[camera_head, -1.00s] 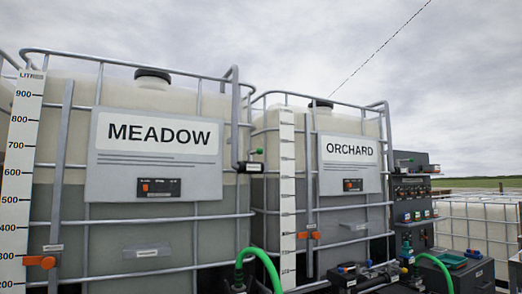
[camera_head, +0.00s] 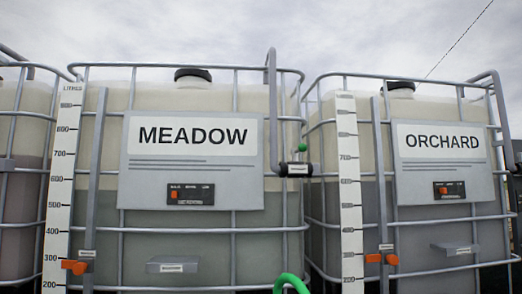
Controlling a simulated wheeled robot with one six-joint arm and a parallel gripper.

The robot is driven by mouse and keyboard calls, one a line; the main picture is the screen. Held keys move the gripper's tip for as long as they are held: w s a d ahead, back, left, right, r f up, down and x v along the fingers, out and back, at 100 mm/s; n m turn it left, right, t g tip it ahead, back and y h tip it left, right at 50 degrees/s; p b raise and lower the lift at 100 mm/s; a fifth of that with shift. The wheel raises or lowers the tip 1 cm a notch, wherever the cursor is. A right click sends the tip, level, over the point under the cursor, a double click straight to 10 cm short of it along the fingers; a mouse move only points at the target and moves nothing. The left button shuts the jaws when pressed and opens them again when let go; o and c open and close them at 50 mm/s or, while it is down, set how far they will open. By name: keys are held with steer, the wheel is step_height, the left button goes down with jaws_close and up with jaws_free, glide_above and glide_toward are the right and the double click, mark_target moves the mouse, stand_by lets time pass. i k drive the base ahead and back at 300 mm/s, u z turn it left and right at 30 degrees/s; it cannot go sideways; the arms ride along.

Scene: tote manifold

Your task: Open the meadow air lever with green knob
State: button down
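The Meadow tote (camera_head: 100,233) stands left of centre, a caged pale tank with a large MEADOW sign (camera_head: 192,180). A dark fitting with a green knob (camera_head: 302,147) sits at the tote's upper right, beside a grey vertical pipe (camera_head: 272,105). A short dark and white valve body (camera_head: 296,170) lies just below the knob. The knob looks small, and the lever's exact angle is hard to tell. My gripper is not in view.
The Orchard tote (camera_head: 375,215) stands to the right, with a narrow gap between the two. Orange handles (camera_head: 75,266) show low on the Meadow tote and on the Orchard tote (camera_head: 382,259). A green hose (camera_head: 290,281) shows at the bottom edge. Another tote stands at far left.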

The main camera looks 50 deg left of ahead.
mark_target(302, 147)
steer(key=u, duration=0.9)
steer(key=i, duration=1.1)
steer(key=u, duration=1)
